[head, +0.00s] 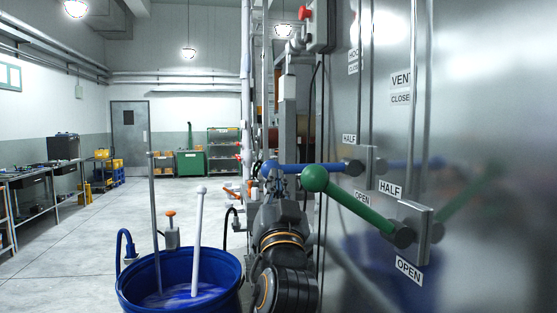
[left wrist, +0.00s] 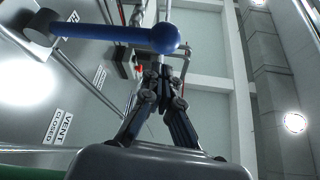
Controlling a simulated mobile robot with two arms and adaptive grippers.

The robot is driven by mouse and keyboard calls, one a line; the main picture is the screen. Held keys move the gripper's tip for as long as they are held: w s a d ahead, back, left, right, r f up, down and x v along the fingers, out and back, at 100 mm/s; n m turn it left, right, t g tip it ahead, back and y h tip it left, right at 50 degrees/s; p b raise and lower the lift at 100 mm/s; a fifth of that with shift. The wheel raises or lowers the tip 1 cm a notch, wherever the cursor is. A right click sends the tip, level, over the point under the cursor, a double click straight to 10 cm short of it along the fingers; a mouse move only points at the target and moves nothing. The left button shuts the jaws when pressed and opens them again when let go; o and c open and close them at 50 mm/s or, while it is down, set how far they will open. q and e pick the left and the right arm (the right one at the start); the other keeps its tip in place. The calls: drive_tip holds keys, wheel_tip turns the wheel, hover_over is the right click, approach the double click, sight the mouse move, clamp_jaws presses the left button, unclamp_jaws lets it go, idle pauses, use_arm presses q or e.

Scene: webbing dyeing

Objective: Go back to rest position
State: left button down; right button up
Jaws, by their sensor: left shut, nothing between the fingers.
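My left gripper (head: 277,180) is shut and empty, in front of the steel panel's left edge. In the left wrist view its fingers (left wrist: 160,72) meet just below the ball end of the blue lever (left wrist: 115,38); I cannot tell whether they touch it. In the head view the blue lever (head: 318,168) lies about level, its ball partly behind the gripper. The green lever (head: 352,208) has its ball up and to the left, close to the right of my gripper. My right gripper is not in view.
The steel panel (head: 480,150) fills the right side, with HALF and OPEN labels by the levers. A blue tub (head: 130,290) of liquid with a white rod (head: 198,240) stands at lower left. The grey floor (head: 110,230) beyond it is open, with benches at far left.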

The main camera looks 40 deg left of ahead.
use_arm(q)
drive_tip(key=v, duration=0.6)
drive_tip(key=shift+s+d, duration=0.25)
